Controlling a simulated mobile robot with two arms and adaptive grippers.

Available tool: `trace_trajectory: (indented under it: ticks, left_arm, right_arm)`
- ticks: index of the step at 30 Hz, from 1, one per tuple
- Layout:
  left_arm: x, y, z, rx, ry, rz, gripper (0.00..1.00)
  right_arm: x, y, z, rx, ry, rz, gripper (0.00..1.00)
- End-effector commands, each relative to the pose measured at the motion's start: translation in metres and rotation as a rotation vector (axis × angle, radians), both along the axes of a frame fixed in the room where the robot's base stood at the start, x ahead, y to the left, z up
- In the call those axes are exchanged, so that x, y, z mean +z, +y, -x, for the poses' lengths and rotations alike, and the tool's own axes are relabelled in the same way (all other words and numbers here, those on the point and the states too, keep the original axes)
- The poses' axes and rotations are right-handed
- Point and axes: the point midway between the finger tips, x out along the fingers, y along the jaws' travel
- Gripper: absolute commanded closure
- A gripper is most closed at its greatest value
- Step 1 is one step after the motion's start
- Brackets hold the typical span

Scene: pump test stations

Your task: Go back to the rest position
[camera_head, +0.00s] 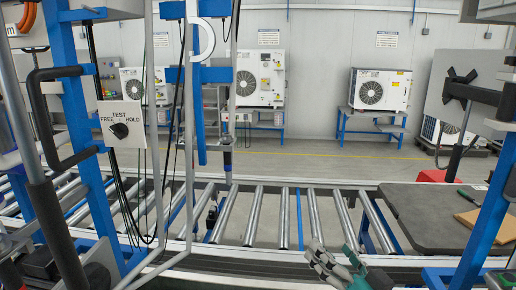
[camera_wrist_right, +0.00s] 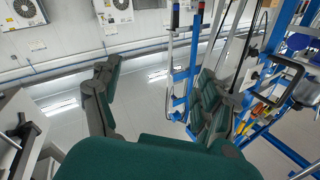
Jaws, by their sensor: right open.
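My right gripper (camera_head: 332,258) shows at the bottom edge of the head view, right of centre, in front of the roller conveyor. Its green and grey fingers are empty. In the right wrist view the two fingers of this gripper (camera_wrist_right: 158,85) stand wide apart, with floor and a blue post seen between them. I cannot make out my left gripper in either view. The switch box (camera_head: 122,124) marked TEST, FREE and HOLD hangs on the blue frame at the left of the head view.
The roller conveyor (camera_head: 285,212) crosses in front of me. A dark board (camera_head: 430,215) lies at its right with a brown piece on it. Pump units (camera_head: 380,90) line the back wall, beyond open floor.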

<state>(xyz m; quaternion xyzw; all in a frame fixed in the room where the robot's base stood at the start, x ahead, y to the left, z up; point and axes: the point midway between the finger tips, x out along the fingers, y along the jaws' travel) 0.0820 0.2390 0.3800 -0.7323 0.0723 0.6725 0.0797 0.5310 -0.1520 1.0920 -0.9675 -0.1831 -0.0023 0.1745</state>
Motion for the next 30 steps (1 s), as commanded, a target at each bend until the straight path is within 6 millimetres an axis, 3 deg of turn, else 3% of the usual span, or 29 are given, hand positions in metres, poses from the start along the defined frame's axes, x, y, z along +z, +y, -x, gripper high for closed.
trace_trajectory:
  ticks: [1, 3, 6, 9, 15, 24, 30]
  left_arm:
    - [0.000, -0.002, -0.001, 0.001, -0.002, 0.002, 0.60]
    - [0.000, -0.004, -0.001, 0.002, -0.002, 0.005, 0.60]
    - [0.000, -0.006, -0.002, 0.002, -0.004, 0.007, 0.60]
    - [0.000, -0.007, -0.003, 0.002, -0.005, 0.009, 0.60]
    - [0.000, -0.007, -0.004, 0.002, -0.006, 0.009, 0.60]
    - [0.000, -0.005, -0.004, 0.000, -0.007, 0.007, 0.60]
    - [0.000, -0.004, -0.005, 0.000, -0.008, 0.005, 0.60]
  right_arm:
    - [-0.040, 0.004, 0.013, 0.010, 0.114, 0.072, 0.23]
    - [-0.090, 0.005, 0.035, 0.021, 0.266, 0.168, 0.23]
    - [-0.153, 0.001, 0.074, 0.033, 0.478, 0.292, 0.23]
    - [-0.200, -0.008, 0.114, 0.038, 0.658, 0.393, 0.23]
    - [-0.252, -0.027, 0.182, 0.037, 0.914, 0.529, 0.23]
    - [-0.290, -0.055, 0.269, 0.022, 1.204, 0.677, 0.23]
    - [-0.351, -0.052, 0.251, 0.033, 1.217, 0.675, 0.23]
